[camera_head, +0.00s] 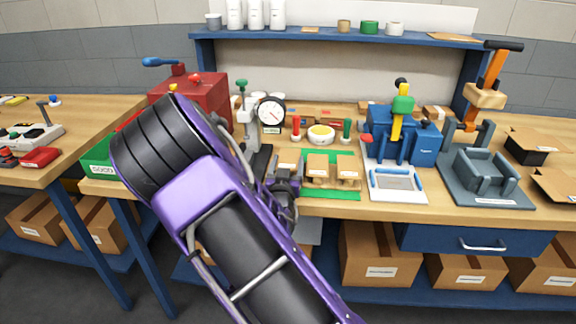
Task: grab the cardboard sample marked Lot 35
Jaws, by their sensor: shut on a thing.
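Small tan cardboard samples stand on a green mat (345,193) on the bench, in the middle of the view. One sample (317,166) is at the mat's centre and another sample (347,171) is to its right. Their labels are too small to read, so I cannot tell which is Lot 35. My gripper (287,177) is at the mat's left edge, partly hidden by my purple and black arm. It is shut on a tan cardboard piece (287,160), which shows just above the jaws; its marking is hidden.
A dial gauge stand (271,112) rises close behind my gripper. A blue press (402,135) with a white tray stands right of the mat, and a grey fixture (487,175) stands farther right. A red machine (190,95) is behind my arm. Cardboard boxes fill the lower shelf.

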